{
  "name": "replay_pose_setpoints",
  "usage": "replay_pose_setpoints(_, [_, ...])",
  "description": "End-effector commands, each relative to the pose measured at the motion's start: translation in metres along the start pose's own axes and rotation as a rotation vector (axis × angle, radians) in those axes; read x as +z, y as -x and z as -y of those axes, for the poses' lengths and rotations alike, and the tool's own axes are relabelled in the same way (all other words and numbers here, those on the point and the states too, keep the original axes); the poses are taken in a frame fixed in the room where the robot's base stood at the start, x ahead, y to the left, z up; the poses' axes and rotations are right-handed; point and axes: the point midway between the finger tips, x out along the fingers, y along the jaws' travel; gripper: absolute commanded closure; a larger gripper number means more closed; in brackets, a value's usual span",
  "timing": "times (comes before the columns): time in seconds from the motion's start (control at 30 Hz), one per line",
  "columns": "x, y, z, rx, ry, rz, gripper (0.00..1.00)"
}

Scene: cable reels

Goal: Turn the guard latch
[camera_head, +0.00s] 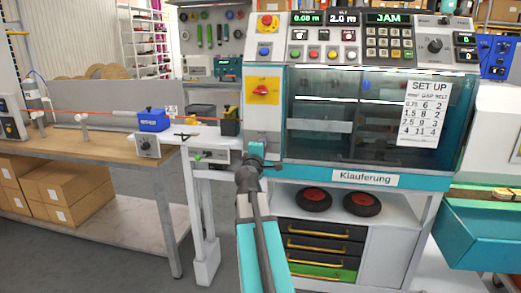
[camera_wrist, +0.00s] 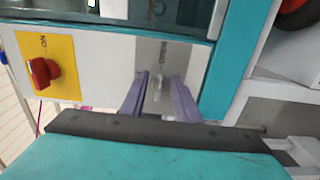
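The guard latch (camera_wrist: 160,82) is a small grey handle on the machine's light front panel, below a small printed label in the wrist view. My gripper (camera_wrist: 159,77) has its two purple fingers apart, one on each side of the latch. A narrow gap shows beside the latch, so I see no firm grip; contact cannot be told. In the head view my gripper (camera_head: 256,152) is at the lower left of the machine front and hides the latch.
A red rotary switch on a yellow plate (camera_wrist: 40,72) sits left of the latch; it also shows in the head view (camera_head: 263,91). The teal-framed guard window (camera_head: 350,115) is right of my gripper. A workbench (camera_head: 90,146) with a blue device (camera_head: 153,120) stands left.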

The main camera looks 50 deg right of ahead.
Motion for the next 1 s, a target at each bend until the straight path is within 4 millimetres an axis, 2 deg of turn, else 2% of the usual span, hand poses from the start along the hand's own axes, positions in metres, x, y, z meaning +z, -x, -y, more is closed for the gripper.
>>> replay_pose_setpoints(0.47, [-0.002,0.006,0.001,0.0,0.001,-0.004,0.72])
replay_pose_setpoints(1.0, [-0.001,0.052,0.001,0.0,0.001,-0.004,0.72])
